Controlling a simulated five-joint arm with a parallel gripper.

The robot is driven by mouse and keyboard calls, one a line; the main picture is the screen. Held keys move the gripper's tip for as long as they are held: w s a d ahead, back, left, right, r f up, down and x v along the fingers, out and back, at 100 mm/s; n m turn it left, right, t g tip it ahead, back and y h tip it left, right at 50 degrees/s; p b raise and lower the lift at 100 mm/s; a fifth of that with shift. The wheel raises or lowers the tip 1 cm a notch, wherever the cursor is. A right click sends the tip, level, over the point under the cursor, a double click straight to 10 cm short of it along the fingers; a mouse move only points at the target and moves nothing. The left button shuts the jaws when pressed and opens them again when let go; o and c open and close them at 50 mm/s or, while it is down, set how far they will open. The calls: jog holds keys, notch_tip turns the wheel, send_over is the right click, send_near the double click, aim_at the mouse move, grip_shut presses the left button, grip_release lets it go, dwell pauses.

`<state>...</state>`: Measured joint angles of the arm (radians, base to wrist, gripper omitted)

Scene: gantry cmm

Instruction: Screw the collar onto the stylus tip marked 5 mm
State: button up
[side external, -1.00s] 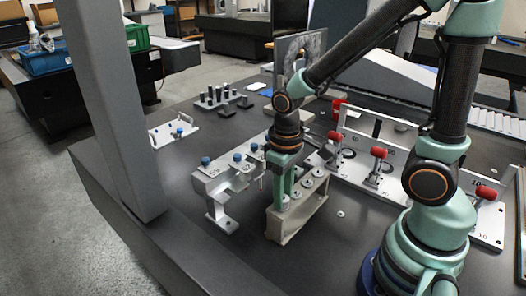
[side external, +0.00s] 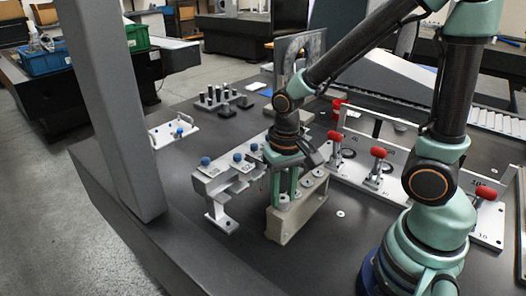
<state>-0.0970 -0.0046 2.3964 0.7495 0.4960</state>
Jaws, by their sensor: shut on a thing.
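My gripper (side external: 284,192) points straight down over the left end of a beige rack (side external: 285,229). Its green fingers are shut on a small grey round piece, apparently the collar (side external: 284,203), at the rack's top. I cannot tell whether it is seated on a tip there. Several other grey round pieces (side external: 318,172) sit along the rack's top to the right. No 5 mm marking is readable, so the marked stylus tip cannot be told apart. The fingers hide part of the rack top.
A grey metal bracket with blue knobs (side external: 238,158) stands close to the left of the rack. A plate with red-handled clamps (side external: 378,153) is on the right. A block with black pegs (side external: 215,99) and a white tray (side external: 174,132) are farther back. The front table surface is clear.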

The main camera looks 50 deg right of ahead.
jog(key=m, duration=0.5)
dwell(0.5)
jog(key=m, duration=0.5)
jog(key=shift+f, duration=0.1)
jog(key=o, duration=1.1)
